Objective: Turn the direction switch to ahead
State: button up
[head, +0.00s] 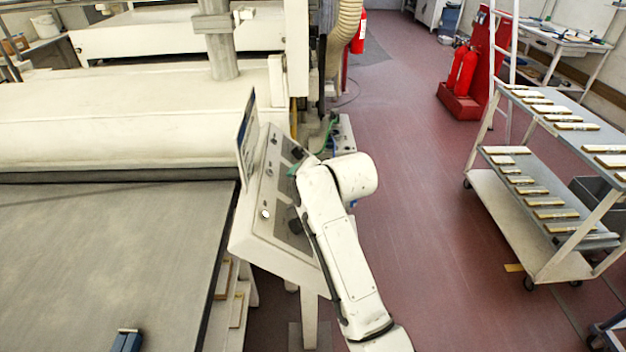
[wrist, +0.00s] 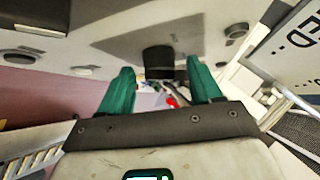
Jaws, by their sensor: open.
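The control console (head: 258,228) is a pale sloped box with a dark strip carrying knobs and buttons, beside the machine. A black knob (head: 297,152) sits toward the far end of its face. In the wrist view a black knob (wrist: 158,60) stands out from the grey panel, between my fingertips. I cannot read a label on it, so I cannot tell for certain that it is the direction switch, nor its setting. My gripper (wrist: 160,70) has two green fingers, spread apart with a gap to the knob on each side. In the head view my arm partly hides the panel.
An upright sign or screen (head: 246,140) rises along the console's left edge. The conveyor bed (head: 100,260) lies to the left. A trolley with trays of pieces (head: 530,215) and red extinguishers (head: 464,72) stand to the right. The red floor between is clear.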

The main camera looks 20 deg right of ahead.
jog(key=b+v, duration=0.1)
jog(key=v, duration=0.9)
jog(key=shift+b, duration=0.35)
jog(key=shift+s, duration=0.15)
jog(key=s+d+f+n+g+b, duration=0.1)
jog(key=s+d+f+n+g, duration=0.1)
jog(key=s+f, duration=0.8)
jog(key=s+d+f+n+g+h+b, duration=0.1)
jog(key=s+d+f+n+g, duration=0.2)
jog(key=s+f, duration=0.7)
jog(key=s+d+f+n+g+b, duration=0.1)
jog(key=s+d+f+n+g, duration=0.2)
jog(key=s+f, duration=0.7)
jog(key=s+g, duration=0.1)
jog(key=s, duration=0.8)
jog(key=shift+s+n+h+b, duration=0.25)
jog(key=shift+n+h+b, duration=0.05)
jog(key=shift+h, duration=0.1)
